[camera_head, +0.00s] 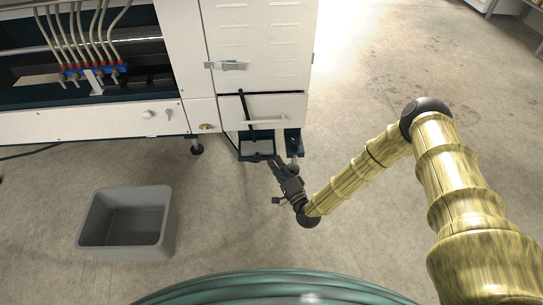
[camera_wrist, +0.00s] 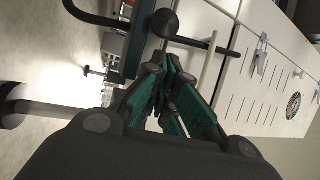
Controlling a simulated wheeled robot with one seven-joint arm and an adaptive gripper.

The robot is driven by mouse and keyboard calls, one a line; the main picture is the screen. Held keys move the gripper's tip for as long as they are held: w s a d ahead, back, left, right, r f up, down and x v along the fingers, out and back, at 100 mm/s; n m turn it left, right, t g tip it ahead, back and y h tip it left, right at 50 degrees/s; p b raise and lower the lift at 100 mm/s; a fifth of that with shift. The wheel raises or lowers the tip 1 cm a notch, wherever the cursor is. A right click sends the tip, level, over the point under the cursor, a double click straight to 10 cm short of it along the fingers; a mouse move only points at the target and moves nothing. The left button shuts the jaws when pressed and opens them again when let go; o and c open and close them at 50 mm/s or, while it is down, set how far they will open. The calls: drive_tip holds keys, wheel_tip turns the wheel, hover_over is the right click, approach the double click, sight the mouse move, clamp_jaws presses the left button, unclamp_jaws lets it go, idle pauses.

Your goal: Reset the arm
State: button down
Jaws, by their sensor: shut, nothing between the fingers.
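My gripper (camera_head: 275,164) is at the end of my gold arm, in front of the lower part of the white machine (camera_head: 260,55). In the wrist view my gripper (camera_wrist: 163,65) has its dark and teal fingers closed together with nothing between them. A black lever with a round knob (camera_wrist: 165,22) lies just beyond the fingertips in the wrist view. In the head view the black lever (camera_head: 245,110) stands in front of the machine's lower panel. I cannot tell whether the fingers touch the lever or the machine.
A grey open bin (camera_head: 168,235) stands empty on the concrete floor at the left. A metal latch (camera_head: 226,65) and a pale horizontal handle (camera_head: 265,121) are on the machine. A dark tray (camera_head: 256,149) juts out below it. The floor at the right is mostly clear.

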drive_tip(key=r+v, duration=0.1)
drive_tip(key=v, duration=0.6)
drive_tip(key=shift+s+f, duration=0.2)
drive_tip(key=shift+s, duration=0.1)
drive_tip(key=shift+d, duration=0.1)
drive_tip(key=s+f+n+g+h+p, duration=0.4)
drive_tip(key=s+n+g, duration=0.3)
drive_tip(key=s+g, duration=0.65)
drive_tip(key=s+d+r+n+g+h+p, duration=0.1)
drive_tip(key=s+d+r+g+h+p, duration=0.15)
drive_tip(key=s+d, duration=0.4)
drive_tip(key=s+d+r+n+g+h+p, duration=0.1)
drive_tip(key=s+d+r+n, duration=0.15)
drive_tip(key=s, duration=0.65)
drive_tip(key=s+d+r+n+g+h+p, duration=0.1)
drive_tip(key=s+d+r+g+h+p, duration=0.15)
drive_tip(key=s+d, duration=0.35)
wheel_tip(320, 180, up, 37)
drive_tip(key=a+t+y+p, duration=0.1)
drive_tip(key=p, duration=3.5)
drive_tip(key=shift+s+a, duration=0.35)
drive_tip(key=shift+s, duration=0.05)
drive_tip(key=shift+r+m, duration=0.1)
drive_tip(key=shift+m, duration=0.15)
